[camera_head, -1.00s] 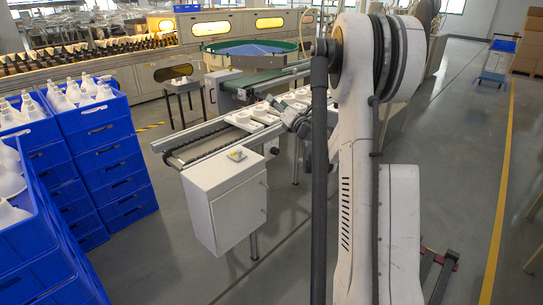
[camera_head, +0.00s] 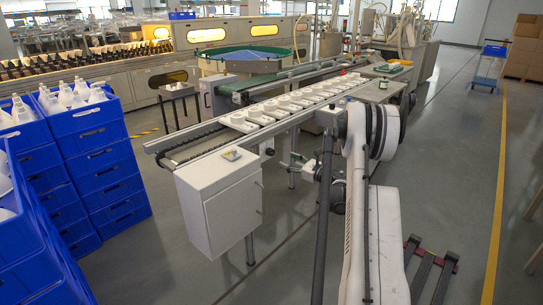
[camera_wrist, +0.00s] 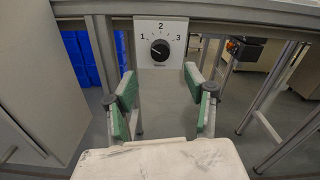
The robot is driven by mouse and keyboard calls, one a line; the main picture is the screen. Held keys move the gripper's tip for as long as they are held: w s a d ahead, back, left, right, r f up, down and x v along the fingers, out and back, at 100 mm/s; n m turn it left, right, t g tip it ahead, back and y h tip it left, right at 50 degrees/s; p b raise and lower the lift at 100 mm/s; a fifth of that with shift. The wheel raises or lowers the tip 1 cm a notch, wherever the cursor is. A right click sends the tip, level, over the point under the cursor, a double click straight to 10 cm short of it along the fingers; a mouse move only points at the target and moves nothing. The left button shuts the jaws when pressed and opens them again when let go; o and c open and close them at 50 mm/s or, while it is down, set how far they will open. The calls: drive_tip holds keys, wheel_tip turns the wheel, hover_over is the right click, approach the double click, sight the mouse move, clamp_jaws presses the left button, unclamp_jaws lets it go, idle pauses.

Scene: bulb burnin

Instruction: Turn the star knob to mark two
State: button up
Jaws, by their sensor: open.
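The star knob (camera_wrist: 160,50) is a dark round knob on a white plate (camera_wrist: 145,28) marked 1, 2 and 3, near the top centre of the wrist view. A pale mark on the knob seems to point up-left, towards 1; it is small. My gripper (camera_wrist: 159,75) is open, with its green-padded fingers spread left and right below the plate. The fingers are apart from the knob, and nothing is between them.
The conveyor (camera_head: 215,142) carries a row of white pieces. A white cabinet (camera_head: 222,208) stands at its near end. Table legs (camera_wrist: 270,115) stand to the right in the wrist view. Blue crates (camera_head: 100,165) are stacked at left.

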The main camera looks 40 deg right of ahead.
sight(273, 153)
drive_tip(key=w, duration=0.3)
drive_tip(key=w+a+b, duration=0.1)
drive_tip(key=w, duration=0.2)
drive_tip(key=w+b, duration=0.1)
drive_tip(key=w, duration=0.3)
drive_tip(key=shift+w+a, duration=0.1)
drive_tip(key=shift+a, duration=0.1)
drive_tip(key=c, duration=1.2)
